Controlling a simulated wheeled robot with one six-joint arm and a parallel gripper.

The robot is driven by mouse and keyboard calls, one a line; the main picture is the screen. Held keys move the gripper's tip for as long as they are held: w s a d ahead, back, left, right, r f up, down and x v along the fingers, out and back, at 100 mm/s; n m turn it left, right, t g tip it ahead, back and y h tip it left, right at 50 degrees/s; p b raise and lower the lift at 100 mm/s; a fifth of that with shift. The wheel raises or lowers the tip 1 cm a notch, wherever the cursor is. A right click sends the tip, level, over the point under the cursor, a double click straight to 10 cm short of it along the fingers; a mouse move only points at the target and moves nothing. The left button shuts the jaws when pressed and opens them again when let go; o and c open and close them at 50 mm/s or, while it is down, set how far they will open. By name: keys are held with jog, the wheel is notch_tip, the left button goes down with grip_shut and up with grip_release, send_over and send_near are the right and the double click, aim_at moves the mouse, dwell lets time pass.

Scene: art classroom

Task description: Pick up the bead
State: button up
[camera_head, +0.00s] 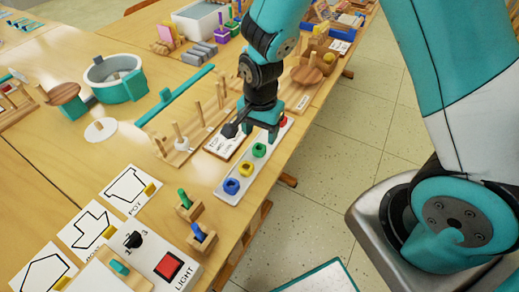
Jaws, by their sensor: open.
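A pale narrow board (222,194) near the table's right edge holds a row of coloured beads. I see a blue bead (231,187), a yellow bead (246,169), a green bead (259,150) and a red bead (283,122). My gripper (261,133) is open and hangs over the far half of the board, close to the green and red beads. Its teal fingers hide part of the board between those two. I cannot tell whether anything lies between the fingers or whether they touch a bead.
A wooden peg board (178,152) and a card lie left of the gripper. Small wooden stands (188,207) and a panel with a red button (168,266) are nearer. A teal-and-white pot (115,78) stands at the back left. The floor (350,150) lies beyond the table's right edge.

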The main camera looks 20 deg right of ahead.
aim_at(261, 146)
jog(key=shift+w+f, duration=0.1)
jog(key=shift+f, duration=3)
jog(key=c, duration=0.8)
